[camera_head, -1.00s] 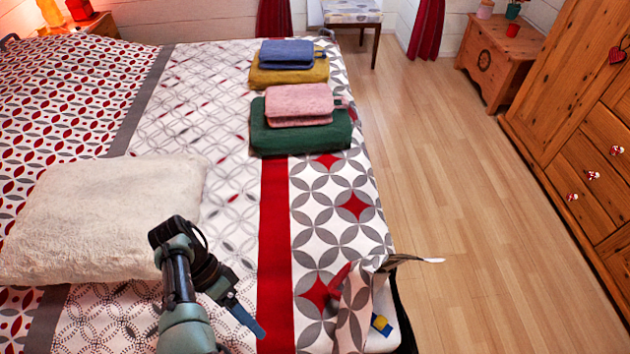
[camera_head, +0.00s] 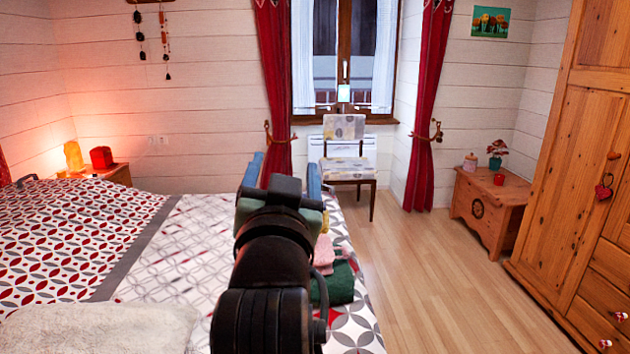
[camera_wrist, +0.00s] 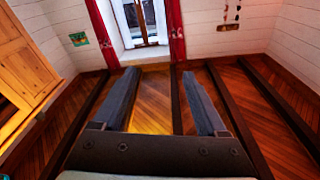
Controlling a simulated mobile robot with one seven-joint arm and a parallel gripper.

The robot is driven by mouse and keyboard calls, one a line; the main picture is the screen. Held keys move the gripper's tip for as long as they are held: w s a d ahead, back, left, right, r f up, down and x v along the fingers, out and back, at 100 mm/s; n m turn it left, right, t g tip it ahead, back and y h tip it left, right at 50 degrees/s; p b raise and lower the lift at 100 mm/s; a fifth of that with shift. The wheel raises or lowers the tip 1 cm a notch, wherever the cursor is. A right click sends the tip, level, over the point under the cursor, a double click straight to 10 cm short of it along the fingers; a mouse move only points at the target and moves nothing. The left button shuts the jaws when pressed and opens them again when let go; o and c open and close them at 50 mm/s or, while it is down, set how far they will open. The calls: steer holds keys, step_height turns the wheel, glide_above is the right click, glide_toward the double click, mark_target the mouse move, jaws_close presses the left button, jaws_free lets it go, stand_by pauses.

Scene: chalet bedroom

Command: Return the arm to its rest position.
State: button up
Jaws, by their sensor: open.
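My arm is stretched forward over the bed in the head view, with my gripper (camera_head: 285,175) at its far end. Its two blue fingers stand apart with nothing between them. The wrist view shows the same open, empty fingers (camera_wrist: 159,76). My arm hides part of the bed and most of the folded cloth stacks. Part of a pink cloth (camera_head: 324,255) and a green cloth (camera_head: 341,285) shows just right of my arm.
The bed (camera_head: 190,250) fills the left, with a cream pillow (camera_head: 95,328) at the near left. A chair (camera_head: 345,165) stands by the window. A wooden chest (camera_head: 487,208) and wardrobe (camera_head: 560,190) line the right. The wooden floor (camera_head: 440,290) between is clear.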

steer(key=s+d+r+n+t+b, duration=0.15)
steer(key=s+r+t, duration=0.25)
steer(key=s+r, duration=0.4)
steer(key=s+d+r+n+t, duration=0.1)
steer(key=s+d+r+t, duration=0.15)
steer(key=s+r, duration=0.55)
steer(key=s+r+t+p, duration=0.1)
steer(key=s+r+p, duration=0.2)
steer(key=r+p, duration=1.4)
steer(key=shift+s+h+p, duration=0.15)
steer(key=shift+h+p, duration=0.15)
steer(key=shift+p, duration=0.35)
steer(key=shift+a, duration=0.1)
